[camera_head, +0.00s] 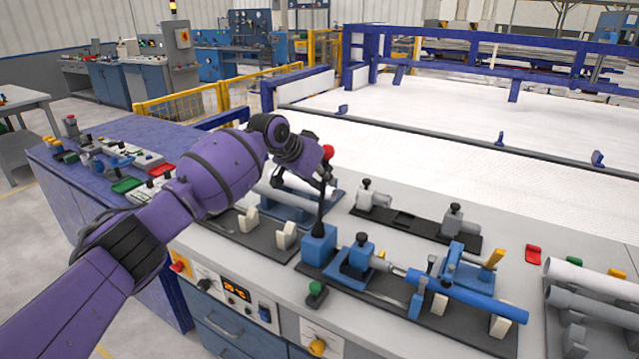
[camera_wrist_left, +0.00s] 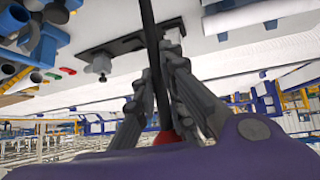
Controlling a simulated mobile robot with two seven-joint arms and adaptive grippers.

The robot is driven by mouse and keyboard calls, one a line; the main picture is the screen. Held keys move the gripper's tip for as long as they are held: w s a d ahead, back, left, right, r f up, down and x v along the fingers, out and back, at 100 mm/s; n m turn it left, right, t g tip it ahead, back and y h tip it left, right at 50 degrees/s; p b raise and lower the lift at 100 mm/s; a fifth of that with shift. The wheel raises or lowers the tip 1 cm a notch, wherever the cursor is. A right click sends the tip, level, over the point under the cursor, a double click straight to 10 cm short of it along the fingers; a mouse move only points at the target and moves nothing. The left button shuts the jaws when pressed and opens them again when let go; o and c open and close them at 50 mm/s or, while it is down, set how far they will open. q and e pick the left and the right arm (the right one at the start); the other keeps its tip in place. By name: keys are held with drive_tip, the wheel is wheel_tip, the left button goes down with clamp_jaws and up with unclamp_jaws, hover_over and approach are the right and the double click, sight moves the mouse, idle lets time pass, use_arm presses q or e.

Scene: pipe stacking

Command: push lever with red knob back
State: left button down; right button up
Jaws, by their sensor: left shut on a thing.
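The lever is a black rod (camera_head: 320,208) that stands up from a blue box (camera_head: 318,246) on the grey bench, tilted slightly. Its red knob (camera_head: 327,152) shows at the top, beside my gripper. My left gripper (camera_head: 325,172) is shut on the lever just below the knob. In the left wrist view the rod (camera_wrist_left: 150,45) runs between the fingers of my left gripper (camera_wrist_left: 157,78), and the red knob (camera_wrist_left: 168,137) sits deep between them, partly hidden by my wrist. My right gripper is in neither view.
A blue pipe (camera_head: 465,295) lies in a fixture right of the lever. A black plate with grey clamps (camera_head: 415,222) is behind it. Grey pipes (camera_head: 590,305) lie at the right. A green button (camera_head: 316,290) is at the front edge. A white caged area (camera_head: 450,150) lies beyond.

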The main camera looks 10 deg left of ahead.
use_arm(q)
drive_tip(key=shift+w+d+f, duration=0.15)
drive_tip(key=shift+w+d, duration=0.05)
drive_tip(key=shift+w, duration=0.15)
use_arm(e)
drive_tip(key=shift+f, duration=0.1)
use_arm(q)
drive_tip(key=shift+g, duration=0.3)
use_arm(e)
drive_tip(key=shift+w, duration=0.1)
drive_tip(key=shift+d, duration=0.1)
use_arm(q)
drive_tip(key=c, duration=2.1)
unclamp_jaws()
drive_tip(key=o, duration=0.3)
drive_tip(key=shift+w+d+f, duration=0.1)
drive_tip(key=shift+w, duration=0.1)
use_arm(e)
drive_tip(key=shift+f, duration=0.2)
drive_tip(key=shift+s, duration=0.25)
